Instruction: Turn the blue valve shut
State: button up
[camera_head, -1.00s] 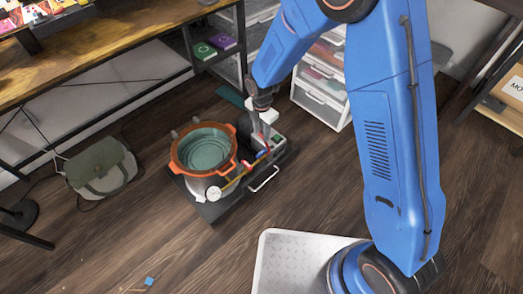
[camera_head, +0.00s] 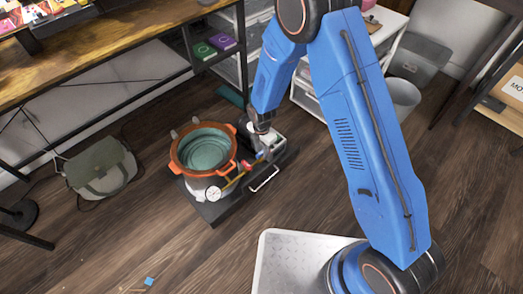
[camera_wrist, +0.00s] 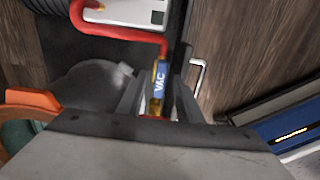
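The blue valve handle (camera_wrist: 158,85), marked VAC, shows in the wrist view on the line below a red hose. My gripper (camera_wrist: 157,100) has its two dark fingers apart, one on each side of the handle, with gaps visible beside it. The lower part of the handle runs down towards my gripper's body and is partly hidden. In the head view my gripper (camera_head: 266,143) points down at the fittings beside the pot, and the valve is too small and covered to make out clearly.
An orange-rimmed pot (camera_head: 204,150) with a pressure gauge (camera_head: 213,193) stands on a dark base with a metal handle (camera_head: 265,180). A red hose (camera_wrist: 125,33) curves close above the valve. A grey-green bag (camera_head: 100,168) lies on the floor to the left.

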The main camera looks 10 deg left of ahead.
grip_shut()
jog(key=shift+m, duration=0.4)
jog(key=m, duration=1.3)
jog(key=shift+m, duration=2)
